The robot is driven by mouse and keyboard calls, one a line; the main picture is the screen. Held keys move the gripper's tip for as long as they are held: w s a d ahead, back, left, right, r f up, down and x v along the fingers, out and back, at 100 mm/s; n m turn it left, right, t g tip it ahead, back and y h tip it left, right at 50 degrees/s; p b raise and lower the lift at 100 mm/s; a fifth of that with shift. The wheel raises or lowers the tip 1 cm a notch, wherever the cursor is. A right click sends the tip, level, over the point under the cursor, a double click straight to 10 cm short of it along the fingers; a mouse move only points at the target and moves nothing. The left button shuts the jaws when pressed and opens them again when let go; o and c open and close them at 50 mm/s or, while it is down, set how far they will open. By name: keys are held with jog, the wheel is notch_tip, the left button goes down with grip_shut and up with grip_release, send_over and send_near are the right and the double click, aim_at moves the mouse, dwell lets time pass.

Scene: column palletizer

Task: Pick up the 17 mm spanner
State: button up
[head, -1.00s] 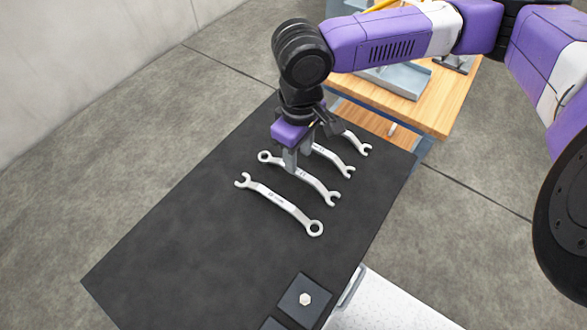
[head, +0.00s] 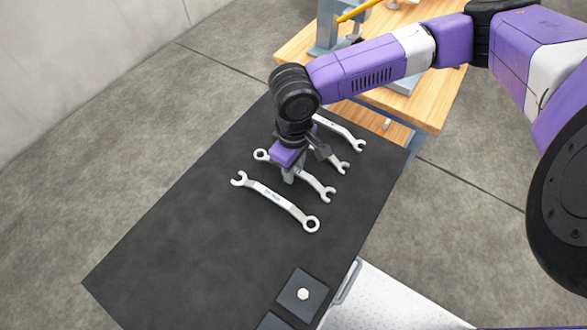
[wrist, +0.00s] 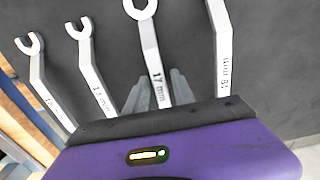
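The 17 mm spanner (head: 316,184) lies on the black mat, second from the front in a row of similar silver spanners. Part of the handle is hidden behind the gripper. I cannot tell how deep the fingertips reach.
A larger spanner (head: 277,201) lies in front, and other spanners (head: 343,166) (head: 342,131) lie behind, close to my gripper. The black mat (head: 190,230) is clear at the left. A dark block with a nut (head: 302,296) is at the front edge. A wooden bench (head: 435,105) stands behind.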

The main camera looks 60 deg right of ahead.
grip_shut()
jog(key=shift+r, duration=0.15)
